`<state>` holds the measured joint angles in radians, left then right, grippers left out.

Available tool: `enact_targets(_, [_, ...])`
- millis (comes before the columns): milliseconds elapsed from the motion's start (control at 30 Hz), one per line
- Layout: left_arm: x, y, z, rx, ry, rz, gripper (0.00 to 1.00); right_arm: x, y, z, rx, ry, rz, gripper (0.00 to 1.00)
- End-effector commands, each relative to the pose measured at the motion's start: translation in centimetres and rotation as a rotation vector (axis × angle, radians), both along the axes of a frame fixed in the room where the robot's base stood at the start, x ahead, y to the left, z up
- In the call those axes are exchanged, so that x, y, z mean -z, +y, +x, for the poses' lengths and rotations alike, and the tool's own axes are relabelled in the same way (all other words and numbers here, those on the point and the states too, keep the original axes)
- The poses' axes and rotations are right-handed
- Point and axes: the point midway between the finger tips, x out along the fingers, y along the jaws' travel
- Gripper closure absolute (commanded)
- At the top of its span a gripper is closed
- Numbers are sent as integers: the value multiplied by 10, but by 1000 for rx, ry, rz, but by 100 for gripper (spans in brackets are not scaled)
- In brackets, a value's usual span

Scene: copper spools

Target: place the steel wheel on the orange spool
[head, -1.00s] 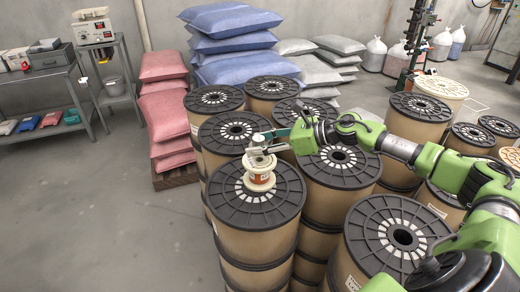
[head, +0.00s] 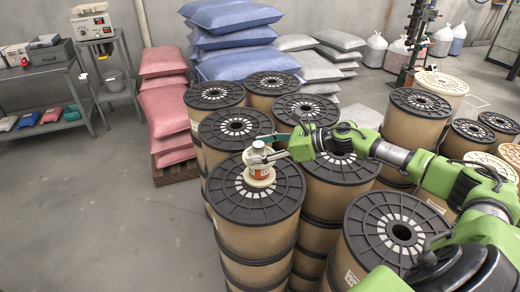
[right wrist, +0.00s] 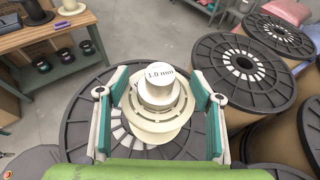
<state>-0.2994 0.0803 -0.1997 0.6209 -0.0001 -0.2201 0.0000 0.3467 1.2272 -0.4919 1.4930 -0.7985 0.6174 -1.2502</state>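A small pale spool with an orange label (head: 258,173) stands upright near the middle of a black-topped drum (head: 238,205) in the head view. A silvery-white piece (head: 258,146) sits above the orange part; I cannot tell surely whether it is the steel wheel. In the right wrist view a white round top marked "1.0 mm" (right wrist: 160,75) rises over pale flanges (right wrist: 156,122). My right gripper (head: 265,155) has a finger on each side of this stack, with its teal fingers (right wrist: 160,95) apart. Whether they touch it is unclear. My left gripper is not in view.
Several black-topped drums crowd around, one just behind (head: 237,127) and one front right (head: 372,222). Pink sacks (head: 163,100) and blue sacks (head: 240,65) are stacked behind. Open floor (head: 110,220) lies to the left. A wooden bench (right wrist: 40,35) shows in the right wrist view.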

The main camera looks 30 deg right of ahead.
Motion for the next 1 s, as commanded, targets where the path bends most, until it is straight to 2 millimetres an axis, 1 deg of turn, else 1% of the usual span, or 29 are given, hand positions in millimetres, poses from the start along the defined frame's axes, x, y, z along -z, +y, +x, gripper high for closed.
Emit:
enact_targets(133, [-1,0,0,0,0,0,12,-1,0,0,0,0,0,40])
enact_targets(233, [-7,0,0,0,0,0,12,-6,0,0,0,0,0,40])
enact_targets(300, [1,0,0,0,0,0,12,-2,-6,-6,2,3,-3,40])
enact_targets(367, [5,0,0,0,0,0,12,-3,-11,-11,4,4,-5,40])
enact_targets(467, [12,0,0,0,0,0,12,-9,-18,-22,1,5,-6,40])
enact_targets(600, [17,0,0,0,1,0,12,-14,-28,-33,5,6,-3,40])
enact_targets(800, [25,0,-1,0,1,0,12,-22,-35,-44,-2,6,-4,40])
enact_targets(867, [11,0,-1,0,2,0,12,-31,-37,-48,-2,9,1,40])
enact_targets(1000, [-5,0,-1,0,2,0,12,-35,-43,-55,-2,9,2,40])
